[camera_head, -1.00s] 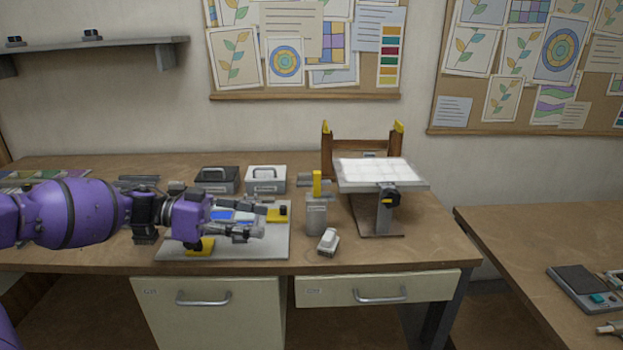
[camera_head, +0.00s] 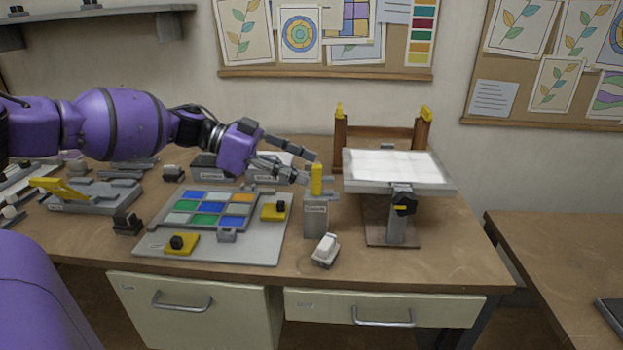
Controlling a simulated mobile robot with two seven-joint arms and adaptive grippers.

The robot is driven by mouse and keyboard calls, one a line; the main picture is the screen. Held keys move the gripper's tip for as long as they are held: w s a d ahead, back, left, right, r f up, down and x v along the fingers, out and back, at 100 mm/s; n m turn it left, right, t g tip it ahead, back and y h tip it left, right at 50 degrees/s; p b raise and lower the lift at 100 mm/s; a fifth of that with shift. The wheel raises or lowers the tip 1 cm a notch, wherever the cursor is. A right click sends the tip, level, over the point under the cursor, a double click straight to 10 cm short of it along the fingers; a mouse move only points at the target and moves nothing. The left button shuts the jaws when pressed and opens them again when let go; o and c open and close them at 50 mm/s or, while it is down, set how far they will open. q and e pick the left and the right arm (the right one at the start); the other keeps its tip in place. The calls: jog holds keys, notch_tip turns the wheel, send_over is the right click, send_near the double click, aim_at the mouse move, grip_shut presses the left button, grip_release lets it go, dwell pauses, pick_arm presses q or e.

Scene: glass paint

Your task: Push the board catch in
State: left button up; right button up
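A grey board (camera_head: 262,250) lies on the table and carries a panel of blue, green, orange and grey squares (camera_head: 212,208). Two yellow plates with black knobs sit on it, one at the front left (camera_head: 181,243) and one at the right (camera_head: 276,207). A small grey block (camera_head: 227,236) sits at the panel's front edge. I cannot tell which part is the board catch. My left gripper (camera_head: 311,167) is open and looks empty, its fingertips close to a yellow upright piece (camera_head: 317,179) on a grey post (camera_head: 316,217). Contact is unclear. My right gripper is out of view.
A white panel on a stand (camera_head: 398,166) is right of the post, with a wooden frame (camera_head: 378,133) behind. A small white device (camera_head: 325,250) lies in front of the post. Grey boxes stand behind the board, partly hidden by my arm. The right front tabletop is clear.

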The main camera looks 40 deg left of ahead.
aim_at(323, 181)
pick_arm(q)
jog(key=x, duration=0.2)
jog(key=shift+w+d+f, duration=0.15)
jog(key=shift+w+d, duration=0.05)
jog(key=shift+w, duration=0.1)
grip_shut()
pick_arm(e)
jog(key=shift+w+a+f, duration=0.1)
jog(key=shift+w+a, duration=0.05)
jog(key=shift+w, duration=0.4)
